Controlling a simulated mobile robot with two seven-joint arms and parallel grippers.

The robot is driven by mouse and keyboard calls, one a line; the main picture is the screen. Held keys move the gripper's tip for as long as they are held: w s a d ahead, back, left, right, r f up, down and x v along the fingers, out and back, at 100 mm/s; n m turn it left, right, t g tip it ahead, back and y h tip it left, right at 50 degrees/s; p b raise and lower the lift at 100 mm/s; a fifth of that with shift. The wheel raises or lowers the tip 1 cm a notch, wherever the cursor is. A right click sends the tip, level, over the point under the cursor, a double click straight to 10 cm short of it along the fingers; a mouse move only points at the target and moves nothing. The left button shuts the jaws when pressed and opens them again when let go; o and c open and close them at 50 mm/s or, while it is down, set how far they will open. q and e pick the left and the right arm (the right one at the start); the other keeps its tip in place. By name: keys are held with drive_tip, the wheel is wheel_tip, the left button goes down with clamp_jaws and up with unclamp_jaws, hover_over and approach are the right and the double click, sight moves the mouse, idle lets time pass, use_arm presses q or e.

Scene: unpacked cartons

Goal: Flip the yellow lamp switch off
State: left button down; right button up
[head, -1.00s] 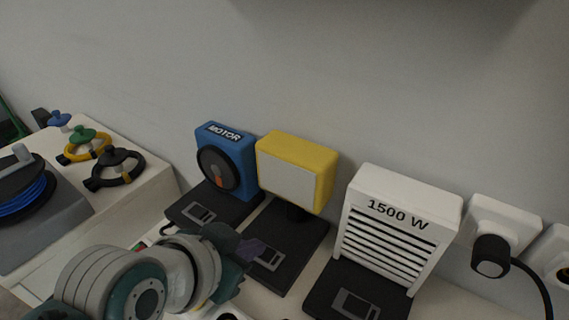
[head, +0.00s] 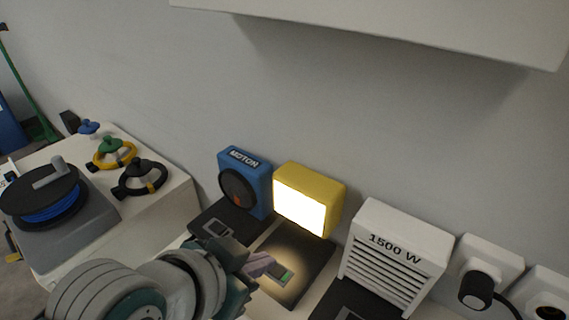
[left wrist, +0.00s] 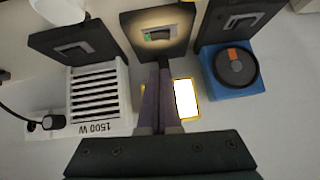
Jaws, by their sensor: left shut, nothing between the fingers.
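The yellow lamp (head: 309,200) stands on a dark base plate (head: 310,258) against the wall, and its front panel is glowing white. Its lit panel also shows in the left wrist view (left wrist: 185,98), partly covered by my fingers. The lamp's switch (head: 286,277) is set in the base plate and shows green at one end; it also shows in the left wrist view (left wrist: 158,36). My left gripper (head: 268,266) is shut and empty, its fingertips close beside the switch. I cannot tell whether they touch it. My right gripper is in neither view.
A blue motor box (head: 245,182) stands left of the lamp, and a white 1500 W heater (head: 396,243) stands right of it, each with its own switch plate. White sockets (head: 491,262) with a black plug are farther right. A cabinet edge (head: 400,30) hangs above.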

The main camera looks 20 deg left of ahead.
use_arm(q)
drive_tip(key=p+v, duration=0.1)
drive_tip(key=v, duration=0.5)
drive_tip(key=shift+r, duration=0.15)
drive_tip(key=b, duration=0.4)
drive_tip(key=shift+a+r, duration=0.2)
drive_tip(key=shift+a, duration=0.1)
